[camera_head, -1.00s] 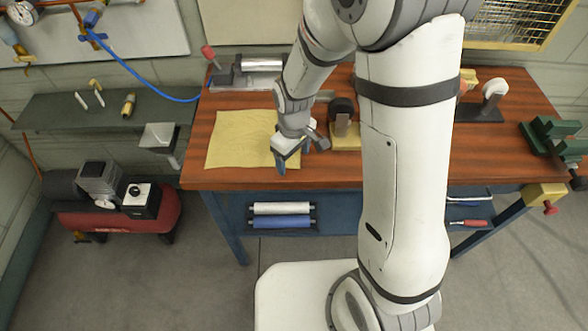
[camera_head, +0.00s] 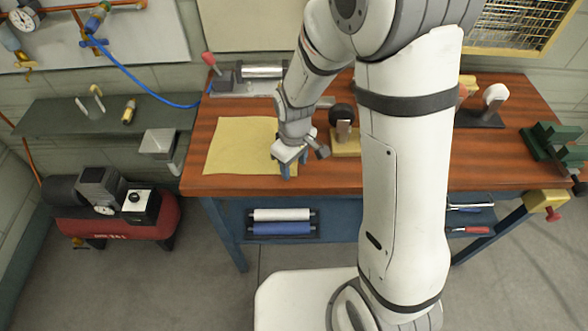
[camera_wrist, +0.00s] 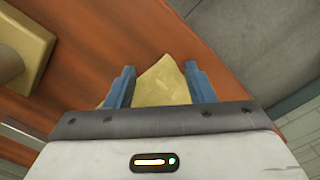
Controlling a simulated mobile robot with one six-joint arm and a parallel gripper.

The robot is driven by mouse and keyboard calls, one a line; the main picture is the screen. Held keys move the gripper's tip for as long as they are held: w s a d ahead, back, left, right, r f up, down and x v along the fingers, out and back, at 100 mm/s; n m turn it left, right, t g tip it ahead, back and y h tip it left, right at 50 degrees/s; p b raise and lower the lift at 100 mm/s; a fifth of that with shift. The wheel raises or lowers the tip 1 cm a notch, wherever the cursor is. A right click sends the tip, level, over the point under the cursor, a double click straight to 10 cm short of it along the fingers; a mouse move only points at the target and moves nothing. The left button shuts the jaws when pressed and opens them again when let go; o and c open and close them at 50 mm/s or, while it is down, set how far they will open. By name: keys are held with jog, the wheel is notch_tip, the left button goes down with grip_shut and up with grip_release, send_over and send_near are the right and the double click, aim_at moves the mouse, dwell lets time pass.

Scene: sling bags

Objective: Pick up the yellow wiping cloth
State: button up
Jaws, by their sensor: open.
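The yellow wiping cloth (camera_head: 238,146) lies flat on the left part of the wooden bench top, near its front edge. My gripper (camera_head: 289,172) points down at the cloth's front right corner. In the wrist view my gripper (camera_wrist: 161,76) is open, with its two blue fingers apart. A pointed corner of the cloth (camera_wrist: 164,86) shows between them. I cannot tell whether the fingers touch the cloth. My wrist and arm hide the cloth's right edge in the head view.
A wooden block with a dark round knob (camera_head: 342,118) stands right of my gripper. A roller device (camera_head: 255,76) lies at the back of the bench top (camera_head: 345,173). A green vise (camera_head: 548,142) is at the right end. Left of the cloth is a strip of bare wood.

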jog(key=c, duration=0.9)
jog(key=shift+r, duration=0.2)
grip_shut()
notch_tip(320, 180, up, 12)
jog(key=p, duration=0.8)
jog(key=shift+f, duration=0.2)
notch_tip(320, 180, up, 18)
jog(key=p, duration=0.5)
